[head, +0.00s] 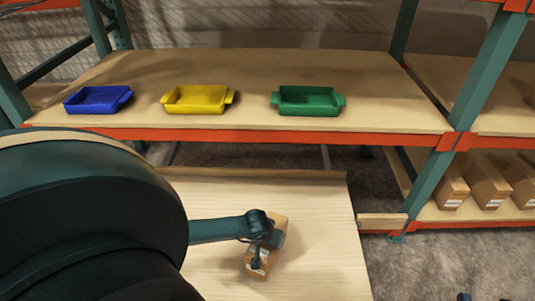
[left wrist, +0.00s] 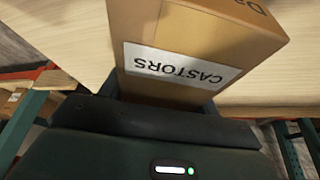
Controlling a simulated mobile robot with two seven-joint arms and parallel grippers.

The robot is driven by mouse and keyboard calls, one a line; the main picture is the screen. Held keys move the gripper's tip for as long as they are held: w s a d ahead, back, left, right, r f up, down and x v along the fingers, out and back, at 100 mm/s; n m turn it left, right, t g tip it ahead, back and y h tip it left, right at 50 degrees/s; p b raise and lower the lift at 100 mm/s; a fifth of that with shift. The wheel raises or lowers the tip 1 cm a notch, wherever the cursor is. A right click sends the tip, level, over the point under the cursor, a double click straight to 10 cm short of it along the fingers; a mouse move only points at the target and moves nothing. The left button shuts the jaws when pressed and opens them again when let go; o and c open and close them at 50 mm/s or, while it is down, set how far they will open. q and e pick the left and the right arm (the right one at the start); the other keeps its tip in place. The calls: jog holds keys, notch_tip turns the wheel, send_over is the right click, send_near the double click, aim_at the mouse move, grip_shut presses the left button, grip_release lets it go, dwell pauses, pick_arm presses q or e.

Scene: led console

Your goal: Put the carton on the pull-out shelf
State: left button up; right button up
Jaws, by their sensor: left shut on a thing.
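The brown carton (head: 275,225) is in my left gripper (head: 262,245), above or on the pale wooden pull-out shelf (head: 320,240). It sits tilted in the head view, over the shelf's middle. In the left wrist view the carton (left wrist: 195,30) fills the top centre, with a white label reading CASTORS upside down. My left gripper (left wrist: 160,110) is shut on its near end. I cannot tell whether the carton touches the shelf. Small dark tips of my right gripper (head: 482,298) just show at the bottom right edge, away from the carton.
The fixed shelf (head: 240,65) above holds a blue tray (head: 97,100), a yellow tray (head: 196,99) and a green tray (head: 308,101). Its orange front beam (head: 290,135) runs behind the pull-out shelf. Several cartons (head: 487,182) stand on the lower right rack. The pull-out shelf around the carton is bare.

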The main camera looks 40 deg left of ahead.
pick_arm(q)
notch_tip(320, 180, down, 3)
jog(key=shift+w+d+r+b, duration=0.1)
jog(key=shift+r+b, duration=0.1)
jog(key=shift+b, duration=0.4)
jog(key=shift+f, duration=0.25)
jog(key=shift+r, duration=0.1)
pick_arm(e)
jog(key=shift+w+r+y, duration=0.1)
jog(key=shift+r+y, duration=0.2)
jog(key=shift+r, duration=0.05)
jog(key=shift+f, duration=0.1)
pick_arm(q)
jog(key=o, duration=1.3)
jog(key=shift+f, duration=0.25)
jog(key=shift+c, duration=0.2)
jog(key=o, duration=0.5)
jog(key=shift+c, duration=0.2)
pick_arm(e)
jog(key=shift+w+r+t, duration=0.1)
jog(key=shift+r+t, duration=0.1)
jog(key=shift+t, duration=0.1)
pick_arm(q)
jog(key=shift+r, duration=0.1)
